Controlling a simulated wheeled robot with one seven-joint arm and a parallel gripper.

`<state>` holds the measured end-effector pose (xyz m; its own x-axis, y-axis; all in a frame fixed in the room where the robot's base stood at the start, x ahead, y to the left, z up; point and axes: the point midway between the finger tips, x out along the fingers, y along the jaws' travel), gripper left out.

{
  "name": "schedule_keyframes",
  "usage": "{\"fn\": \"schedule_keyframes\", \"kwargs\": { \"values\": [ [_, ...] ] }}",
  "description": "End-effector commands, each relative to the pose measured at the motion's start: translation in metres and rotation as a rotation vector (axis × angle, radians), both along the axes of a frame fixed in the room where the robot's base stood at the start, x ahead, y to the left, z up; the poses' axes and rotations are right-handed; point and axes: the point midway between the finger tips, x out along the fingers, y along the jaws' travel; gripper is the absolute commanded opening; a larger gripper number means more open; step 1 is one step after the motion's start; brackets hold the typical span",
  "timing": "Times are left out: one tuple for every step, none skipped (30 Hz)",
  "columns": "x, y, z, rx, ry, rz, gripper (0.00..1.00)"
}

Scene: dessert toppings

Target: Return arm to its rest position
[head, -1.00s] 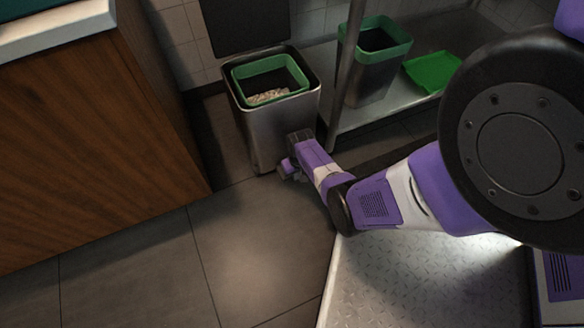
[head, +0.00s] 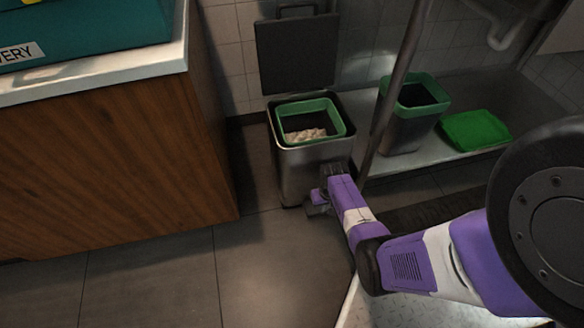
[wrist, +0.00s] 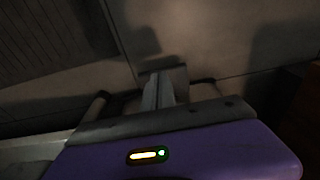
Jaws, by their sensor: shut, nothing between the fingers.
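My arm, purple and white, reaches from the right edge of the head view down toward the floor beside the bin. My gripper (head: 318,202) is at its far end, in front of the lower right side of a metal bin (head: 309,172); I cannot tell whether it touches the bin. In the wrist view my gripper (wrist: 164,86) shows its fingers together with nothing between them, over dark floor tiles.
The bin has a green inner rim (head: 309,104), pale contents and a raised dark lid (head: 296,54). A second green-rimmed bin (head: 409,118) and a green tray (head: 475,131) stand on a metal shelf. A wooden counter (head: 110,165) is at left. Floor (head: 150,275) in front is clear.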

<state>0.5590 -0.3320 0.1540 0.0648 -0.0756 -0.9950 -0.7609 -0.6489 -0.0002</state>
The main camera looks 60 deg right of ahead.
Motion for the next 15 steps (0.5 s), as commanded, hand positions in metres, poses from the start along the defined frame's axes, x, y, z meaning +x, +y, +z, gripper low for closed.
{"fn": "schedule_keyframes", "kwargs": {
  "values": [
    [0.0,0.0,0.0,0.0,0.0,0.0,0.0],
    [0.0,0.0,0.0,0.0,0.0,0.0,0.0],
    [0.0,0.0,0.0,0.0,0.0,0.0,0.0],
    [0.0,0.0,0.0,0.0,0.0,0.0,0.0],
    [0.0,0.0,0.0,0.0,0.0,0.0,0.0],
    [0.0,0.0,0.0,0.0,0.0,0.0,0.0],
    [0.0,0.001,0.0,-0.001,-0.001,0.001,0.0],
    [0.0,0.002,-0.001,-0.002,-0.002,0.003,0.0],
    [0.0,0.005,-0.002,-0.007,-0.004,0.009,0.0],
    [-0.001,0.009,-0.003,-0.014,-0.007,0.017,0.0],
    [0.0,0.013,-0.004,-0.025,-0.013,0.024,0.0],
    [-0.001,0.021,-0.006,-0.04,-0.022,0.04,0.0],
    [-0.001,0.028,-0.007,-0.057,-0.032,0.055,0.0],
    [-0.001,0.036,-0.008,-0.075,-0.044,0.071,0.0],
    [-0.002,0.048,-0.009,-0.1,-0.062,0.096,0.0]
  ]
}}
